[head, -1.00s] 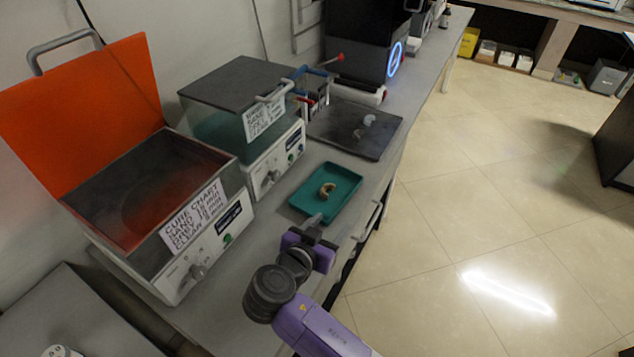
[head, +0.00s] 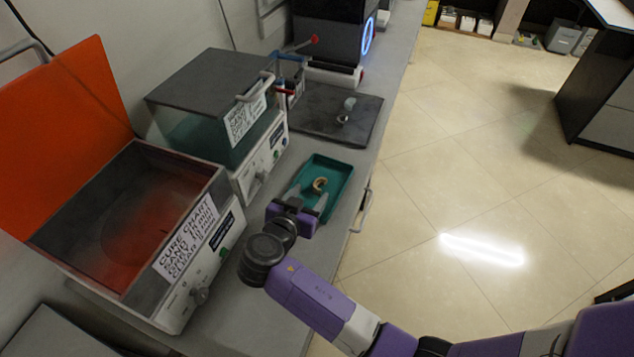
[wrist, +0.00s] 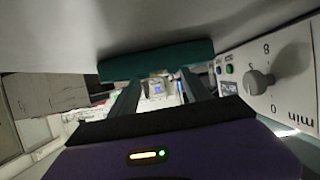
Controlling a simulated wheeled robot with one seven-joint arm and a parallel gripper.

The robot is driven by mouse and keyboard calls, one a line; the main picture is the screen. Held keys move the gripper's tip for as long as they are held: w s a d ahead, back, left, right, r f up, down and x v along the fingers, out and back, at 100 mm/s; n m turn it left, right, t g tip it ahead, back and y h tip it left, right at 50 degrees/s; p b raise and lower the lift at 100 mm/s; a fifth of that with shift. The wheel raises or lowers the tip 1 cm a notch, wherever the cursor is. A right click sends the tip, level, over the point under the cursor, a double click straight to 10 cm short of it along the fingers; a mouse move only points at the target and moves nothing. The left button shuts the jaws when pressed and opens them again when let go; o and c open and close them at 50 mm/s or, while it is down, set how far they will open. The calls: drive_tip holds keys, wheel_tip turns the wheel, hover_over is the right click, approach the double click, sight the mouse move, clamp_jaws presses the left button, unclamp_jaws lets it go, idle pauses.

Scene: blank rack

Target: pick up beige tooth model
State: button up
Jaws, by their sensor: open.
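The beige tooth model (head: 320,184), a small curved piece, lies in the teal tray (head: 340,172) on the grey counter in the head view. My gripper (head: 308,200) is open and empty at the near end of the tray. Its two fingers point toward the tooth model and stand apart, just short of it. In the wrist view the tray's teal side (wrist: 155,60) crosses above the open fingers (wrist: 160,92). I cannot make out the tooth model clearly in that view.
An orange-lidded box unit (head: 150,230) and a teal-tinted box unit (head: 225,125) stand left of the tray. A dark plate (head: 335,115) with small pale pieces lies behind it. A counter-edge handle (head: 362,212) is at the right, with open floor beyond.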

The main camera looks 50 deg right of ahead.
sight(315, 189)
drive_tip(key=shift+x, duration=1.7)
drive_tip(key=shift+s, duration=0.1)
clamp_jaws()
drive_tip(key=shift+r, duration=0.2)
